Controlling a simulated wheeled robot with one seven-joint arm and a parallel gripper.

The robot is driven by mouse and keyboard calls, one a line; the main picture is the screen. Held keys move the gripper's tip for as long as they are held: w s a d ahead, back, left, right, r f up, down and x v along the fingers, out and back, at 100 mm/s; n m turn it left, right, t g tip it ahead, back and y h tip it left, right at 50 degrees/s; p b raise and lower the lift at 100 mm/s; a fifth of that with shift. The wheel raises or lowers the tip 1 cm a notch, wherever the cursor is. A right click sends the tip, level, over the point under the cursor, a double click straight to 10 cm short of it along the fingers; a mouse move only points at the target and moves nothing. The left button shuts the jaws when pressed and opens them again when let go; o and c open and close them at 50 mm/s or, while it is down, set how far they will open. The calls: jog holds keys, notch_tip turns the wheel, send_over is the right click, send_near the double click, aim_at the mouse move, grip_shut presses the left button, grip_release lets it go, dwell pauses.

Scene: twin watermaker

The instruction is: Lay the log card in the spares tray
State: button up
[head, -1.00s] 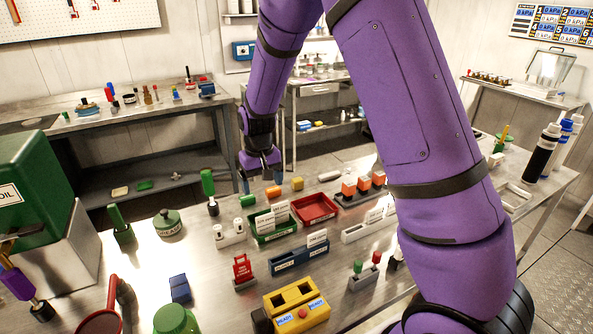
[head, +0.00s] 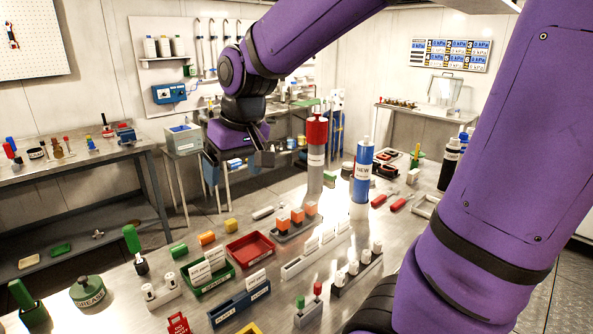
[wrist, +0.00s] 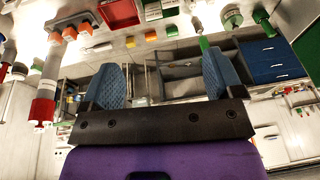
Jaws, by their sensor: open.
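My gripper (head: 236,168) is open and empty, raised above the far side of the bench; its two blue fingers also show wide apart in the wrist view (wrist: 164,82). A green tray (head: 216,286) holds upright white cards (head: 206,264). A red tray (head: 250,249), apparently empty, stands just behind it to the right. A blue tray (head: 240,304) in front has a white card (head: 258,280) standing at its right end. The lettering is too small to tell which card is the log card or which tray is for spares. The red tray also shows in the wrist view (wrist: 118,12).
A red-topped cylinder (head: 316,150) and a blue-and-white cylinder (head: 362,172) stand tall at the bench's back. Orange blocks (head: 297,216) sit in a dark rack. A pale rack (head: 316,254) holds more white cards. A green-handled tool (head: 132,240) stands upright at left.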

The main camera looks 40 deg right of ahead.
jog(key=s+d+r+t, duration=0.1)
jog(key=s+r, duration=0.1)
jog(key=s, duration=0.5)
jog(key=s+d+r+t, duration=0.1)
jog(key=s, duration=0.7)
jog(key=shift+r+h, duration=0.35)
jog(key=shift+h, duration=0.05)
